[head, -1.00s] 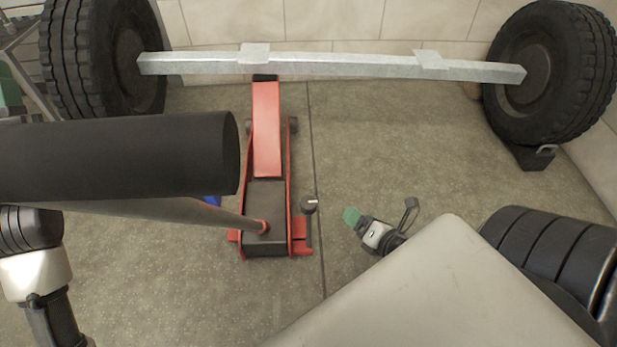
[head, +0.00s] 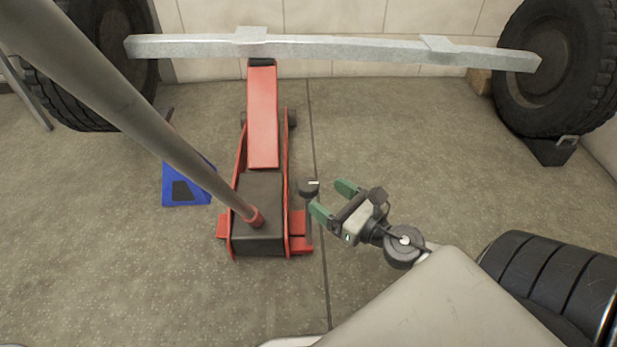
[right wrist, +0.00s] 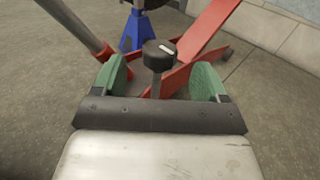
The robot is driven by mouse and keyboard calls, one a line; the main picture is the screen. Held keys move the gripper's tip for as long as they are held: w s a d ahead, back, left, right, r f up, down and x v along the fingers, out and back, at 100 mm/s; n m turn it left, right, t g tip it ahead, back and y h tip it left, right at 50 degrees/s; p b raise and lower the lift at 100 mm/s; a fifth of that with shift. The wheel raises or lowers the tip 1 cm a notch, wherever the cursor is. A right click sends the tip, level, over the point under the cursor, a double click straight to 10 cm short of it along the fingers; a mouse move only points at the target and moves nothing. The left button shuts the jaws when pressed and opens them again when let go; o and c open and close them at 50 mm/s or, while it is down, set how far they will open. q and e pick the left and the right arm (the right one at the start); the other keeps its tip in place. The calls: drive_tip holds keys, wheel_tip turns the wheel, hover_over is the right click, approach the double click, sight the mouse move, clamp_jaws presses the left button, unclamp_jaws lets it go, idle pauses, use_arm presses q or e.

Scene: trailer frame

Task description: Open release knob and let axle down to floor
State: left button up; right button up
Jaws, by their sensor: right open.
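The red floor jack (head: 263,120) stands under the grey axle beam (head: 330,48), its lifting end at the beam. The dark round release knob (head: 309,189) with a white mark sits on a stem at the jack's right rear. It also shows in the right wrist view (right wrist: 160,54), between my fingers in the picture. My right gripper (head: 331,198) is open, its green fingers just right of the knob, empty. In the right wrist view, my gripper (right wrist: 160,82) faces the knob; I cannot tell whether it touches. My left gripper is out of view.
The grey jack handle (head: 150,120) rises from the jack to the upper left. A blue stand (head: 184,184) is left of the jack. Large tyres (head: 565,65) are at both beam ends.

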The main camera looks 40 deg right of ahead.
sight(316, 189)
drive_tip(key=shift+p+x, duration=0.45)
drive_tip(key=shift+x, duration=2.65)
